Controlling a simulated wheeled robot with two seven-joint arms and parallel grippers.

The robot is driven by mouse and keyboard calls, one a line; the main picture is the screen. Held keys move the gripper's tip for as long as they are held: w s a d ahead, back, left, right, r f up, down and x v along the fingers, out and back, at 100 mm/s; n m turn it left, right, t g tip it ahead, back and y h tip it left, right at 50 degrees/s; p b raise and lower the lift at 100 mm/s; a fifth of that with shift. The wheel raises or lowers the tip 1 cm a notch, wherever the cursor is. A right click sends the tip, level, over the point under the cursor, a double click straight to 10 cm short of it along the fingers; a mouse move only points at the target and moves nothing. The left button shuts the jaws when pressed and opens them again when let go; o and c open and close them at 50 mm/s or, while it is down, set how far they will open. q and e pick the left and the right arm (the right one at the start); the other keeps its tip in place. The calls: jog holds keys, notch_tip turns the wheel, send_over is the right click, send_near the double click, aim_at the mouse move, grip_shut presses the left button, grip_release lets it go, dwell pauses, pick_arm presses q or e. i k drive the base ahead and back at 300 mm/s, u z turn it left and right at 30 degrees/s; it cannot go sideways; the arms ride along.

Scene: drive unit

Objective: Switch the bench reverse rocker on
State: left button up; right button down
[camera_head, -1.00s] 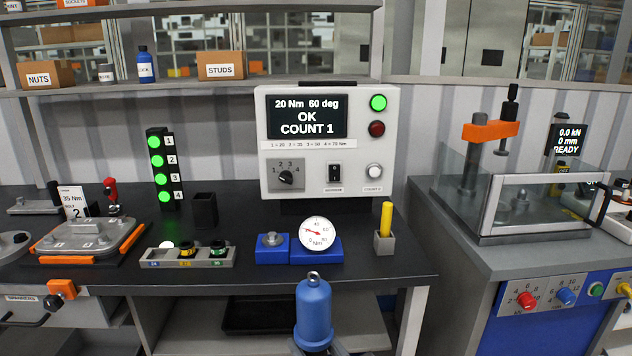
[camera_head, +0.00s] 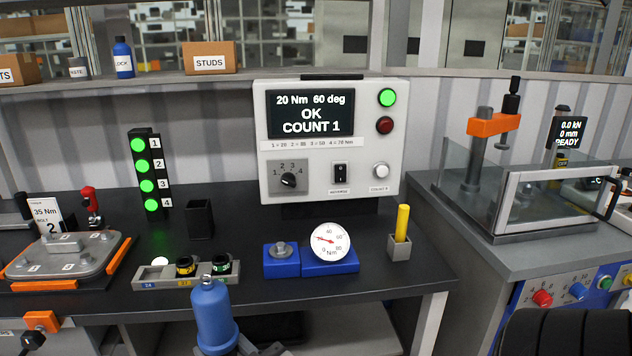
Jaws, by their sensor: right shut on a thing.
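My right gripper (camera_head: 226,345) is at the bottom edge, mostly hidden, shut on a blue cylindrical tool (camera_head: 213,312) that stands upright in front of the bench. It is well below and left of the rocker, touching nothing on the box. My left gripper is out of view.
A four-position knob (camera_head: 288,180) and a white button (camera_head: 380,171) flank the rocker. A dial gauge (camera_head: 330,242), a yellow stick in a grey holder (camera_head: 400,247) and a socket tray (camera_head: 187,276) stand on the bench before the box. A black part of mine fills the bottom right.

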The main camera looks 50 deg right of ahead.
aim_at(340, 169)
jog(key=u, duration=0.05)
jog(key=i, duration=0.2)
jog(key=z, duration=0.75)
